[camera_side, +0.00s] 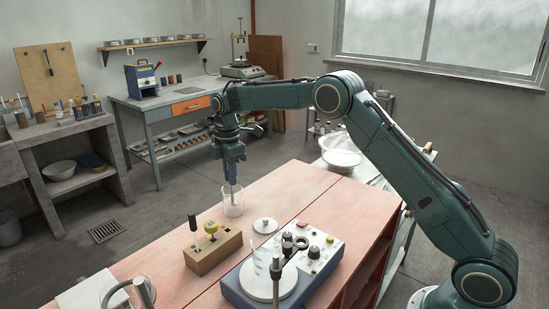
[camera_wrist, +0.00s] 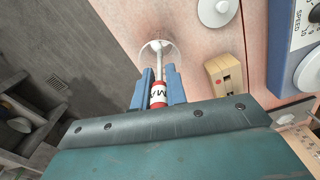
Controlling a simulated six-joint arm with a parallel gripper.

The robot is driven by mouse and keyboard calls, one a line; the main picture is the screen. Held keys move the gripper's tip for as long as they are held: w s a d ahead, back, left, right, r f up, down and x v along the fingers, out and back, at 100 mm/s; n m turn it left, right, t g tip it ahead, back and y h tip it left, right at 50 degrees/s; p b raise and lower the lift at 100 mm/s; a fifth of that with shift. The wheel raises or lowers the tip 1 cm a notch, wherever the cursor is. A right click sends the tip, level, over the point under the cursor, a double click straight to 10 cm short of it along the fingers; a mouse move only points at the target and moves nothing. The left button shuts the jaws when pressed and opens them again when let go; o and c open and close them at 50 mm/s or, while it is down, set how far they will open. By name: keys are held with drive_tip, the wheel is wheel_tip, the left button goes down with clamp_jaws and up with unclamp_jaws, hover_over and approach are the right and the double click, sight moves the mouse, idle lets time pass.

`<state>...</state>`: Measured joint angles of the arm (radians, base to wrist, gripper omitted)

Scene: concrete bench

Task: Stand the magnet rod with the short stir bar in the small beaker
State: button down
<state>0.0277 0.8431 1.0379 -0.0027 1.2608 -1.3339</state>
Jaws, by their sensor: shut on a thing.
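My gripper (camera_side: 233,178) is shut on the magnet rod, pointing down. In the wrist view the rod's red and white handle (camera_wrist: 158,94) with black lettering sits between the two blue-grey fingers (camera_wrist: 159,86). Its pale shaft runs away from the fingers to the small glass beaker (camera_wrist: 143,50). In the side view the beaker (camera_side: 232,208) stands on the pinkish bench top, directly below my gripper. The rod's lower end appears within the beaker's rim; whether it touches the bottom I cannot tell. The short stir bar cannot be made out.
A wooden block (camera_side: 213,255) holding a dark-handled and a yellow-topped tool stands nearer the camera. A white round lid (camera_side: 265,225) lies right of the beaker. A stirrer plate (camera_side: 285,283) with knobs and a glass vessel stands at the front right. Bench left of the beaker is clear.

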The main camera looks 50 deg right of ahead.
drive_tip(key=shift+f, duration=0.6)
drive_tip(key=c, duration=0.8)
unclamp_jaws()
drive_tip(key=shift+o, duration=0.2)
drive_tip(key=shift+r, duration=3.5)
